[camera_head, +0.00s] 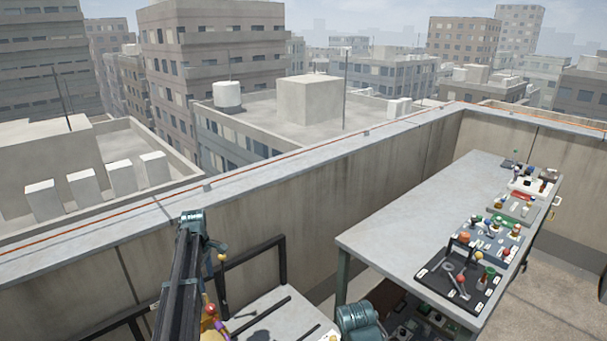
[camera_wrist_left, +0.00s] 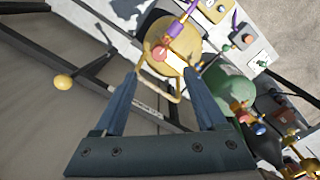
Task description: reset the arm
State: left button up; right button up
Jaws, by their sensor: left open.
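My left gripper (camera_wrist_left: 160,78) is open in the left wrist view, with its two blue fingers spread apart and nothing held between them. Beyond the fingertips is a yellow cylinder (camera_wrist_left: 188,58) with a red knob and purple and brass fittings. I cannot tell how far it is from the fingers. In the head view, my left arm rises from the lower left; its fingers cannot be made out there. The red knob (camera_head: 210,309) shows close beside that arm. My right gripper is not in view.
A green cylinder (camera_wrist_left: 232,84) and brass valves lie right of the fingers in the wrist view. A dark rail frame (camera_head: 250,256) edges a low grey surface (camera_head: 275,312). A long table (camera_head: 395,222) at right carries trays of small parts. A parapet wall (camera_head: 310,190) runs behind.

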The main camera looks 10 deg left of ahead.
pick_arm(q)
jog(key=s+d+f+m+b, duration=0.1)
jog(key=s+d+m, duration=0.4)
jog(key=d, duration=0.5)
jog(key=s+d+f+m+b, duration=0.1)
jog(key=s+d+m, duration=0.35)
jog(key=d, duration=0.65)
jog(key=s+d+f+m+y+b, duration=0.1)
jog(key=s+d+m, duration=1.1)
jog(key=s+d, duration=0.3)
jog(key=s, duration=0.2)
jog(key=shift+s+f+b, duration=0.25)
jog(key=shift+s+b, duration=0.05)
jog(key=shift+s, duration=0.05)
jog(key=shift+m, duration=0.25)
